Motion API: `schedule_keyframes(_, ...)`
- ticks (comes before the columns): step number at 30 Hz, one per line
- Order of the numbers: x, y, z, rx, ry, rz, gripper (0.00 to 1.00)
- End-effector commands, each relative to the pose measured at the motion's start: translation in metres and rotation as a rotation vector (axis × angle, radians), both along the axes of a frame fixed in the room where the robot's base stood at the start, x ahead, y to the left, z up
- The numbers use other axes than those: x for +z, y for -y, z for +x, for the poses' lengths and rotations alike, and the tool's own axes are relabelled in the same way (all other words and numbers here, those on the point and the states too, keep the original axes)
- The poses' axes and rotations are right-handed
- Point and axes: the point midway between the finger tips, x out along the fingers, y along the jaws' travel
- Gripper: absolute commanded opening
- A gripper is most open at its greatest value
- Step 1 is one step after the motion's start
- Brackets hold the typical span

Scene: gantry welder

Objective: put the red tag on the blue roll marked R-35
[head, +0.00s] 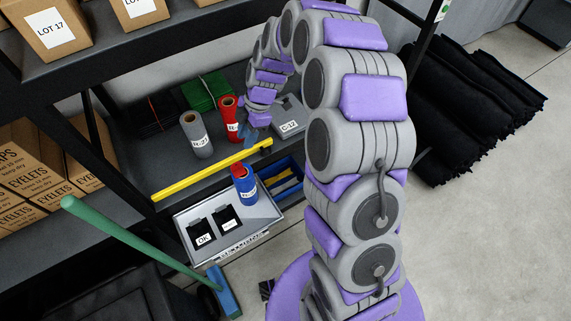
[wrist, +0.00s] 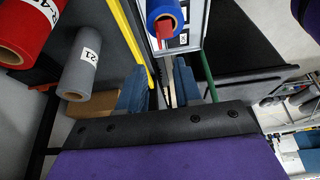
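The blue roll (head: 249,191) stands upright in the grey tray at the lower middle of the head view; I cannot fully read its white label. The red tag (head: 238,170) shows at the top of this roll. In the wrist view, the red tag (wrist: 165,33) lies at the open core of the blue roll (wrist: 159,8), partly inside or across it; I cannot tell which. My gripper (wrist: 159,88) has its two blue fingers apart with nothing between them. In the head view, my gripper (head: 262,146) is behind the roll, apart from it, near the yellow bar.
The grey tray (head: 270,214) also holds black cards, one marked OK. A yellow bar (head: 205,170) runs along the shelf front. A grey roll (head: 197,135) and red roll (head: 228,112) stand behind it. A blue bin (head: 291,163) and green-handled broom (head: 130,238) are close.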

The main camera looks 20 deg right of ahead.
Motion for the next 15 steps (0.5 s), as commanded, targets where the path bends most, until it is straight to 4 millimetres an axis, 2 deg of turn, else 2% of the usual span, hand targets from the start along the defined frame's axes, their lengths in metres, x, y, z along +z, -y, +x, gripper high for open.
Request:
schedule_keyframes(4,0.003,0.001,-0.003,-0.01,-0.005,-0.002,0.34)
schedule_keyframes(8,0.021,0.003,-0.019,-0.085,-0.038,-0.022,0.34)
schedule_keyframes(15,0.077,0.015,-0.086,-0.386,-0.162,-0.12,0.34)
